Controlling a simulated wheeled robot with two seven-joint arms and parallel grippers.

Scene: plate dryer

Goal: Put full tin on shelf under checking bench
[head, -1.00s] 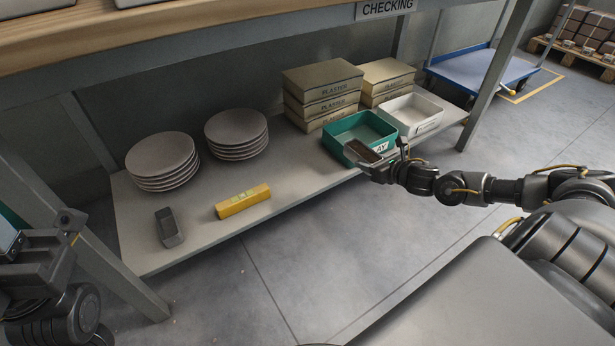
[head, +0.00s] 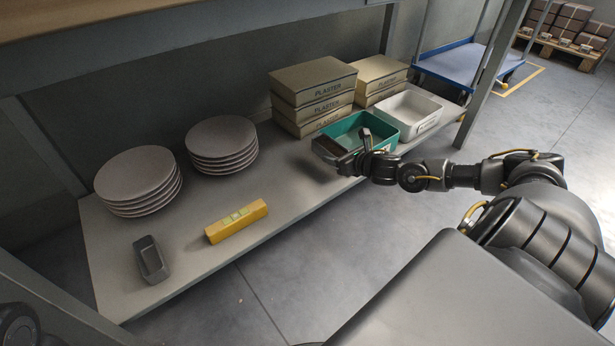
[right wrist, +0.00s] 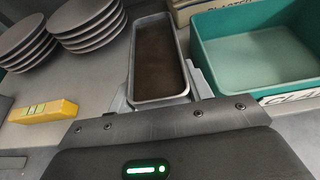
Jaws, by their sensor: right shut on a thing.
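The full tin (right wrist: 158,60), a grey oblong tin with a dark brown filling, is held between the fingers of my right gripper (right wrist: 160,95). In the head view the tin (head: 328,147) is partly hidden by my right gripper (head: 350,158). It is in front of the green tray, over the front part of the shelf (head: 285,195) under the bench (head: 200,50). I cannot tell whether it touches the shelf. Another small grey tin (head: 151,262) stands at the shelf's left front and looks empty. My left gripper is out of view.
A yellow spirit level (head: 236,222) lies mid-shelf. Two stacks of grey plates (head: 138,180) (head: 222,143) stand behind. Plaster boxes (head: 312,95), a green tray (head: 375,120) and a white tray (head: 425,105) fill the right. Bare shelf lies between the level and my right gripper.

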